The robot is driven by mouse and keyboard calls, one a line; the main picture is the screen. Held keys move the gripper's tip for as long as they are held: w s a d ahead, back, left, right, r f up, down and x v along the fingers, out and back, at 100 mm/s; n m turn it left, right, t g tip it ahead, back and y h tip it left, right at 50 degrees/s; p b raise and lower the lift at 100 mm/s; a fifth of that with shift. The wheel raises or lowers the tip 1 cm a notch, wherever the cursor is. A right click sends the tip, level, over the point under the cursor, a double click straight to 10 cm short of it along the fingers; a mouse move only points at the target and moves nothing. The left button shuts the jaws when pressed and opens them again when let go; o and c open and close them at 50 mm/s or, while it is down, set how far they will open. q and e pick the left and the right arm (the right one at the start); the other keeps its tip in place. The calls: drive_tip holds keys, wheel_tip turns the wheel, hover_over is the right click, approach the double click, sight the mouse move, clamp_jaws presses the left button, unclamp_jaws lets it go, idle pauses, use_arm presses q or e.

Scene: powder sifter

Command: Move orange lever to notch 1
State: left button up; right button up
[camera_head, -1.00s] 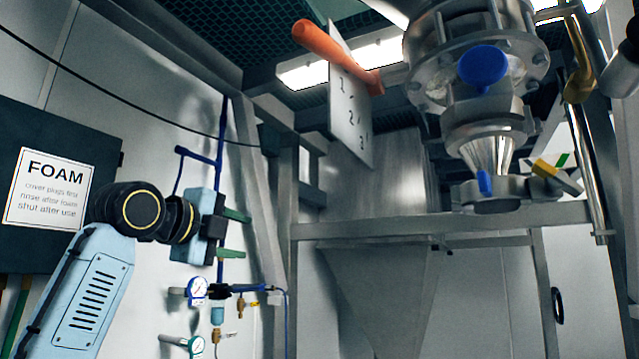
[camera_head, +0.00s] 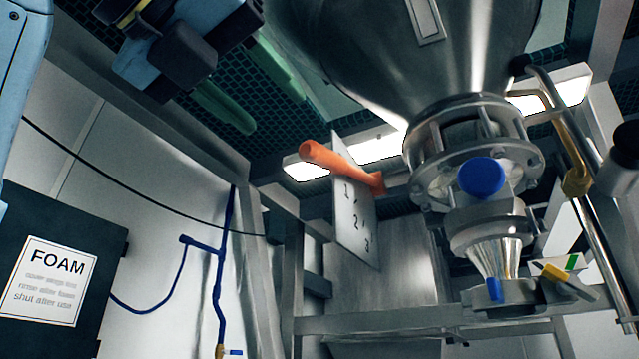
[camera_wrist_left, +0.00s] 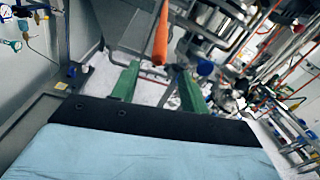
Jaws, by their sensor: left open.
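The orange lever (camera_head: 340,164) sticks out to the left from the steel valve below the hopper, beside a white plate (camera_head: 355,215) marked 1, 2, 3. It lies near the top of the plate, close to the 1. My left gripper (camera_head: 245,90), with green fingers, is open and empty, above and to the left of the lever. In the left wrist view the lever (camera_wrist_left: 161,35) appears beyond and between the two green fingers (camera_wrist_left: 157,88), apart from them. My right gripper is not in view.
A blue knob (camera_head: 481,177) is on the valve right of the plate. A steel hopper (camera_head: 400,50) is above. A steel frame beam (camera_head: 400,322) runs below. A black cabinet with a FOAM sign (camera_head: 50,280) is at left.

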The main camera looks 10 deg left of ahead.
sight(319, 166)
use_arm(q)
drive_tip(key=p+x, duration=0.1)
drive_tip(key=x, duration=1)
clamp_jaws()
